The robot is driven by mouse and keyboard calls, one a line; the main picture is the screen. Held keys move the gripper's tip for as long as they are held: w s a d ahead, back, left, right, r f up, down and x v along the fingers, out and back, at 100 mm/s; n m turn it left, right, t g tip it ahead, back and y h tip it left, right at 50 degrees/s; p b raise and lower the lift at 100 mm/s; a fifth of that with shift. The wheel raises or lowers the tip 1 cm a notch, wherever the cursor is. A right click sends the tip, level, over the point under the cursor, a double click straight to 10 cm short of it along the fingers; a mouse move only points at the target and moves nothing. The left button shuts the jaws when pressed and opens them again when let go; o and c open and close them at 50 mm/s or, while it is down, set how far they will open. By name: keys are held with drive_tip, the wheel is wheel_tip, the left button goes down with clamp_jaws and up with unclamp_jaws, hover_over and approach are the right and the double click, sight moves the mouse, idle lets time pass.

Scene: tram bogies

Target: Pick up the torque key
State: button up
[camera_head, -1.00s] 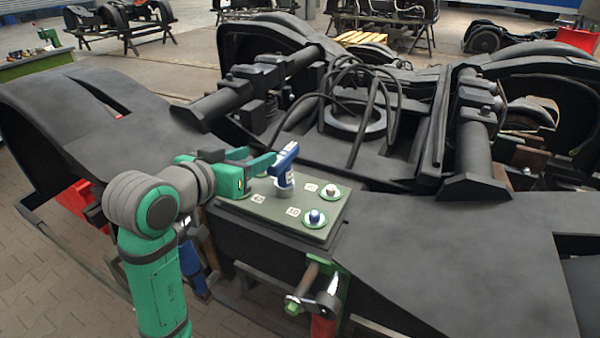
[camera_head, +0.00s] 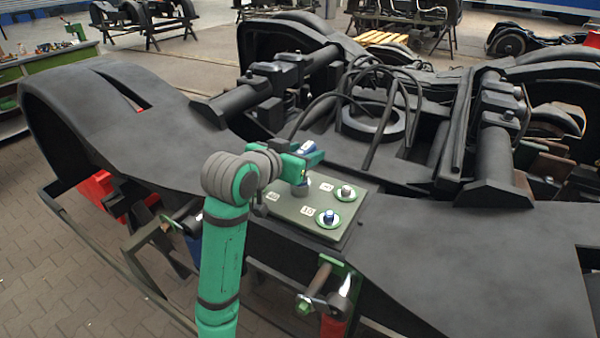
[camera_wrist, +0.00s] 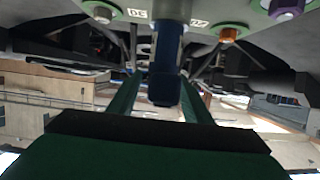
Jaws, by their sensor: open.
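The torque key (camera_head: 305,147) is a blue tool standing on a grey-green panel (camera_head: 290,213) on the bogie frame. In the wrist view the key (camera_wrist: 165,55) is a dark blue shaft between my two green fingers, which are spread apart. I see a gap beside the key there; contact is not clear.
The panel carries number labels, a pale-topped stud (camera_head: 346,190) and a blue-topped stud (camera_head: 329,216) on green discs. The wrist view also shows an orange stud (camera_wrist: 228,35) and a purple one (camera_wrist: 285,7). Black cables (camera_head: 352,95) and beams rise behind the panel.

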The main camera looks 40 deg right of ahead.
drive_tip(key=shift+x, duration=1.1)
clamp_jaws()
drive_tip(key=shift+r, duration=0.2)
